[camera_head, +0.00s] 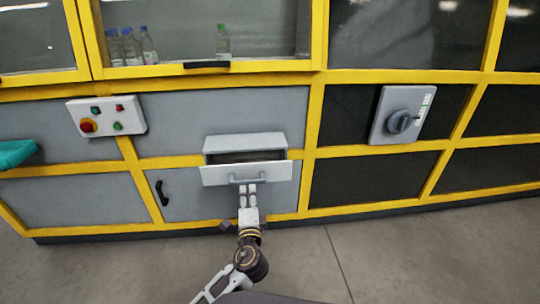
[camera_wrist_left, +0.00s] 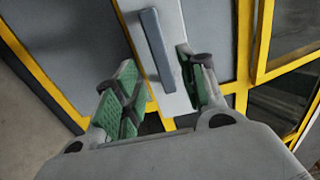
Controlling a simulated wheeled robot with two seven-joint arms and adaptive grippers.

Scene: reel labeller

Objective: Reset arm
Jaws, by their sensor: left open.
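My left gripper (camera_head: 248,192) reaches up from the bottom of the head view to just below the handle of a grey drawer. In the left wrist view my left gripper (camera_wrist_left: 160,92) is open, its green-padded fingers spread on both sides of the lower end of the drawer handle (camera_wrist_left: 158,48). I cannot tell whether a finger touches it. The drawer (camera_head: 215,175) is pulled partly out of its housing (camera_head: 245,142), with a dark gap above its front. The handle also shows in the head view (camera_head: 248,180). My right gripper is not in view.
A yellow-framed machine fills the back. A control box (camera_head: 106,115) with buttons is at left, a rotary switch (camera_head: 402,121) at right. Bottles (camera_head: 148,45) stand behind the window. A black door handle (camera_head: 162,193) is left of the drawer. The floor (camera_head: 400,260) is clear.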

